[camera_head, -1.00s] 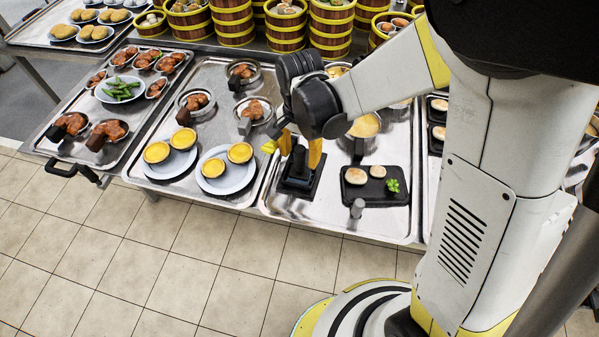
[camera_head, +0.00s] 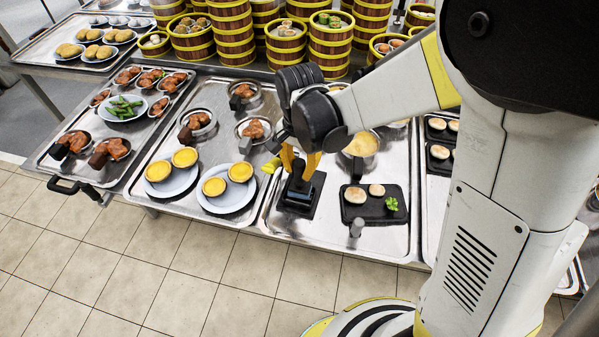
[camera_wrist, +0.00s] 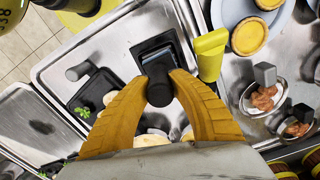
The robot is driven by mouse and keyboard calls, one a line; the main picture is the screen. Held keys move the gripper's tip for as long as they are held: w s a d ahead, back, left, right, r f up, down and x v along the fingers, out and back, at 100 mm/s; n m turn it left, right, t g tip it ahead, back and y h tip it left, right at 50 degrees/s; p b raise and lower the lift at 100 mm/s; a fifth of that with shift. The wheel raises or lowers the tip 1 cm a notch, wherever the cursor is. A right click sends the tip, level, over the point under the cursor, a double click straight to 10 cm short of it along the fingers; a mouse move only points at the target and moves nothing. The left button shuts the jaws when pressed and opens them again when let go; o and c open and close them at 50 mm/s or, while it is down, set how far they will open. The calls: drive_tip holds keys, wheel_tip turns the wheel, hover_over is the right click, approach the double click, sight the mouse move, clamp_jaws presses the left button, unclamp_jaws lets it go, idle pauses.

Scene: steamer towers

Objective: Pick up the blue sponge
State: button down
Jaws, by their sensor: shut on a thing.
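A dark, faintly bluish block (camera_head: 299,194) with an upright black knob sits on a small black tray (camera_head: 317,204), at the left of the middle steel tray. It is the only thing near the task's blue sponge; no plainly blue sponge shows. My gripper (camera_head: 300,167) reaches down over the block. In the wrist view, the yellow fingers of my gripper (camera_wrist: 160,88) are shut on the black knob (camera_wrist: 158,92), one on each side. The block (camera_wrist: 158,62) lies beyond the knob, and the fingers hide part of it. I cannot tell whether it is clear of its tray.
A yellow-green object (camera_wrist: 210,53) stands close beside the fingers. A plate of yellow tarts (camera_head: 229,187) is left of the block. A black plate with buns (camera_head: 374,205) and a grey cylinder (camera_head: 356,227) are to its right. Stacked steamers (camera_head: 330,45) stand behind.

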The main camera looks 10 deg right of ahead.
drive_tip(key=s+d+r+p, duration=0.3)
drive_tip(key=d+r, duration=0.5)
drive_tip(key=d, duration=0.3)
drive_tip(key=shift+r+p, duration=0.2)
drive_tip(key=shift+p, duration=0.2)
drive_tip(key=c, duration=2.1)
unclamp_jaws()
drive_tip(key=shift+s+d, duration=0.1)
clamp_jaws()
